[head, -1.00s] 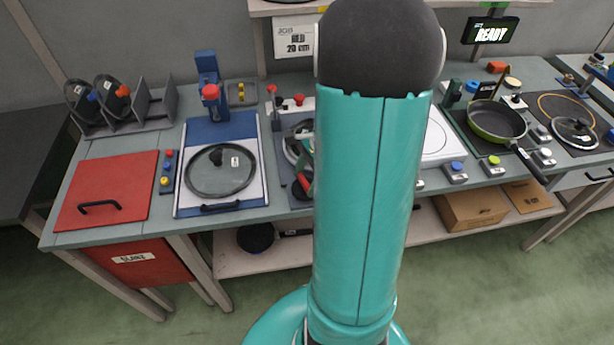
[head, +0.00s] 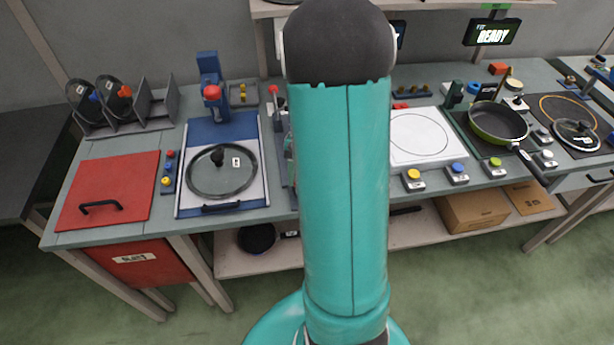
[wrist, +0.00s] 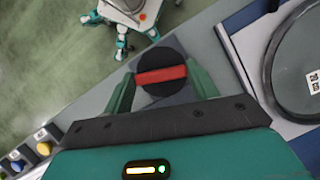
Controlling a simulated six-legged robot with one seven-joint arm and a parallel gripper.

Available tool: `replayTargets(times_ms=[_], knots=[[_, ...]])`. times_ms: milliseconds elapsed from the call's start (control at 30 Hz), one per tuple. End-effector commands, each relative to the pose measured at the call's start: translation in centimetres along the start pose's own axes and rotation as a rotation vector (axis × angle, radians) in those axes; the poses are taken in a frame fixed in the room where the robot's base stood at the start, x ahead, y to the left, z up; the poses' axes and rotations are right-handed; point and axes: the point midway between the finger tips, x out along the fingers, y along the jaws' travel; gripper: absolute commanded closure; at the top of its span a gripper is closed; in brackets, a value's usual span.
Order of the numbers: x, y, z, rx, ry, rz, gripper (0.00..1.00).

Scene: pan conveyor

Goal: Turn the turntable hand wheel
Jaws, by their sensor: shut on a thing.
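The hand wheel is a black round knob (wrist: 160,88) with a red bar (wrist: 162,74) across its top, seen in the middle of the wrist view. My gripper (wrist: 162,78) has one teal finger on each side of the wheel, at the two ends of the red bar, and is shut on it. The bar lies nearly level in the wrist view. In the head view, my teal arm hides the wheel, my gripper and most of the turntable station. Only a narrow left strip of that station shows.
In the head view, a glass lid (head: 221,172) lies on the blue-and-white station to the left, beside a red cover (head: 108,190). A white plate (head: 419,136) and a green pan (head: 497,122) are to the right.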

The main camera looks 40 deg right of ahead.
Motion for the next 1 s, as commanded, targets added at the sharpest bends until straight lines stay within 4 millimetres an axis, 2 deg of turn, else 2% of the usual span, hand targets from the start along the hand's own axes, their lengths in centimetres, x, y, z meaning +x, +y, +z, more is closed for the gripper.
replayTargets(times_ms=[500, 1000], knots=[[-0.02, -0.31, 0.06, -0.399, 0.001, 0.165, 0.65], [0.00, -0.33, 0.07, -0.527, 0.002, 0.218, 0.65]])
